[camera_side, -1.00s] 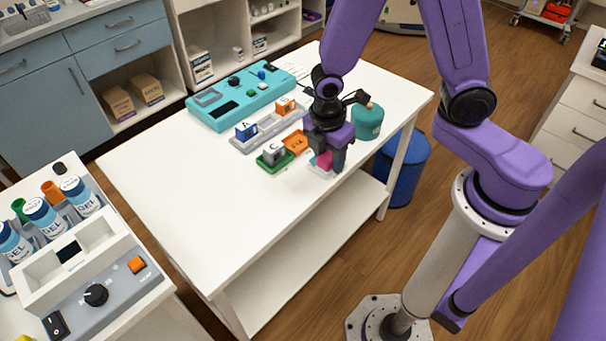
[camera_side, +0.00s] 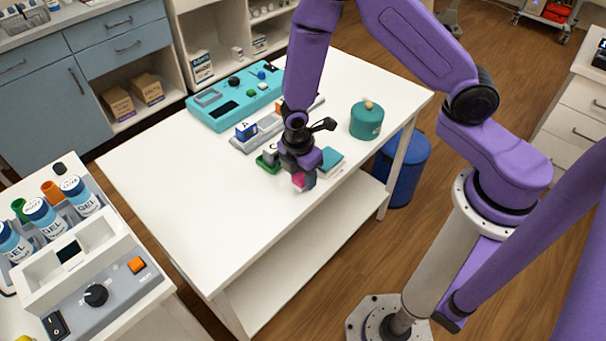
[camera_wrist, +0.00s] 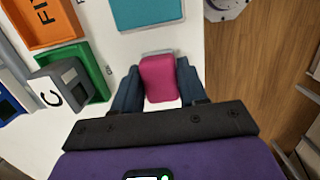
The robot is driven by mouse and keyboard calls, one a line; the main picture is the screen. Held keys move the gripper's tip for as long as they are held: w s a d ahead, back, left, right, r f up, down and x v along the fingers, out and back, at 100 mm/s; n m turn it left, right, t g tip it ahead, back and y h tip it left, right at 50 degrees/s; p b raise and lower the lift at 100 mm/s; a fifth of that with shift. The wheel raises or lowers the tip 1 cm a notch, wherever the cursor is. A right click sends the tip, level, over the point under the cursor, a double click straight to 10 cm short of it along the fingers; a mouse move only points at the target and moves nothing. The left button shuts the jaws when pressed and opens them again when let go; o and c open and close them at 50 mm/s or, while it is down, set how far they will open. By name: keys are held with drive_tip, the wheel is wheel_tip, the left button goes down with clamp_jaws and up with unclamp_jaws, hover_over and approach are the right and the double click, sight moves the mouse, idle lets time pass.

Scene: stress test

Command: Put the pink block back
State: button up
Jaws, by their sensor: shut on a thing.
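My gripper (camera_side: 303,180) is shut on the pink block (camera_side: 298,181) and holds it over the front part of the white table. In the wrist view the pink block (camera_wrist: 160,77) sits between the two dark fingers. A teal square pad (camera_side: 330,158) lies just behind and to the right of it; the pad also shows at the top of the wrist view (camera_wrist: 147,12). The green tray (camera_wrist: 92,68) with a grey block marked C (camera_wrist: 60,88) stands to the left, beside the orange tray (camera_wrist: 42,22). In the side view my gripper hides the orange tray.
A teal round container (camera_side: 366,122) stands at the table's right. A grey rack (camera_side: 262,137) holds a blue block marked A (camera_side: 246,131). Behind it is a teal control box (camera_side: 235,97). The left and front of the white table (camera_side: 190,190) are clear.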

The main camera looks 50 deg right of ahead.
sight(299, 177)
drive_tip(key=shift+f, duration=0.3)
drive_tip(key=o, duration=0.9)
drive_tip(key=shift+o, duration=0.2)
drive_tip(key=shift+r, duration=0.1)
wheel_tip(299, 177, up, 11)
drive_tip(key=a, duration=0.1)
drive_tip(key=s+d+r+m, duration=0.1)
drive_tip(key=s+d+r, duration=0.1)
drive_tip(key=s+r, duration=0.2)
drive_tip(key=s+d+r+m+y, duration=0.1)
drive_tip(key=s+r, duration=0.3)
drive_tip(key=s, duration=0.6)
drive_tip(key=s+d+r+m, duration=0.3)
drive_tip(key=s+r, duration=0.1)
drive_tip(key=s, duration=0.3)
drive_tip(key=shift+s+d+r+y, duration=0.3)
drive_tip(key=shift+s+d+y, duration=0.05)
drive_tip(key=shift+y, duration=0.05)
